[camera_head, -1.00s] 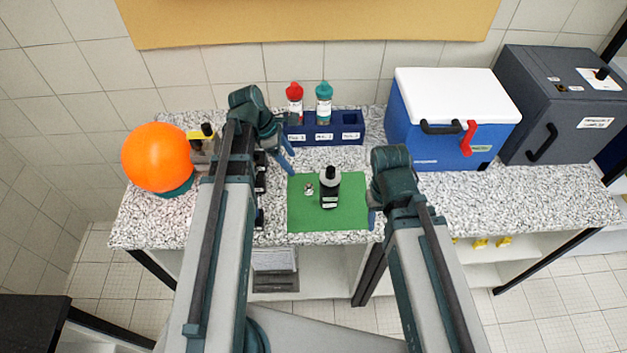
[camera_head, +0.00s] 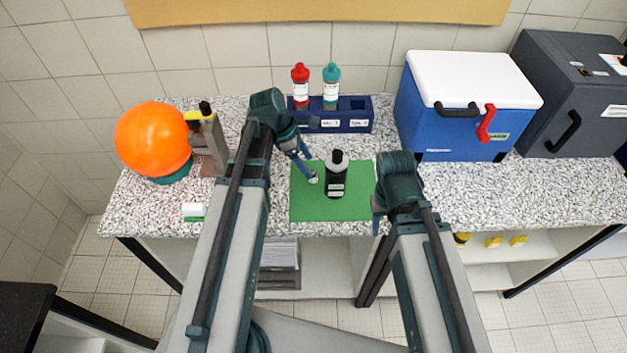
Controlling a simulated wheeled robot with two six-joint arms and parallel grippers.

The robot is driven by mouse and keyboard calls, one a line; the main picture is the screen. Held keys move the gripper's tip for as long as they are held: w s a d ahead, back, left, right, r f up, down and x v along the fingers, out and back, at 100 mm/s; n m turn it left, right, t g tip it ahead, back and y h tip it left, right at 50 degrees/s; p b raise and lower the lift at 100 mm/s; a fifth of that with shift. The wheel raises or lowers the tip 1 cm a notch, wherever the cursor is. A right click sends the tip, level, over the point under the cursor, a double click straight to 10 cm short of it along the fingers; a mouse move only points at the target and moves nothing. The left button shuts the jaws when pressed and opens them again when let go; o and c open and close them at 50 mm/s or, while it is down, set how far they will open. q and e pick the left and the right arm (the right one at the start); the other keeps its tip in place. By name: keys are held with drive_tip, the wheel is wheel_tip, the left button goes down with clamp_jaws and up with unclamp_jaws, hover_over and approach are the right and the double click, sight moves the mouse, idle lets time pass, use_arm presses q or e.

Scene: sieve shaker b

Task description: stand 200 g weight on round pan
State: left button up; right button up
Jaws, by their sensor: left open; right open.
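A small silvery object (camera_head: 314,179), possibly the weight, is on the green mat (camera_head: 310,208); it is too small to read any marking. My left gripper (camera_head: 308,170) reaches down from the left and is open, with its blue fingers at this object and partly covering it. I cannot tell whether they touch it. My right gripper (camera_head: 377,216) is open, by the right edge of the mat. I cannot make out a round pan; my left arm hides part of the bench.
A black bottle (camera_head: 336,178) stands on the mat, close right of my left gripper. Behind is a blue rack (camera_head: 355,124) with red-capped (camera_head: 300,88) and teal-capped (camera_head: 331,88) bottles. An orange ball (camera_head: 152,140) is left; a blue cooler (camera_head: 450,130) and grey box (camera_head: 575,115) are right.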

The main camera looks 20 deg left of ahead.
sight(313, 171)
use_arm(q)
drive_tip(key=b+x, duration=0.5)
drive_tip(key=shift+d+f, duration=0.1)
drive_tip(key=shift+s, duration=0.1)
clamp_jaws()
idle(0.3)
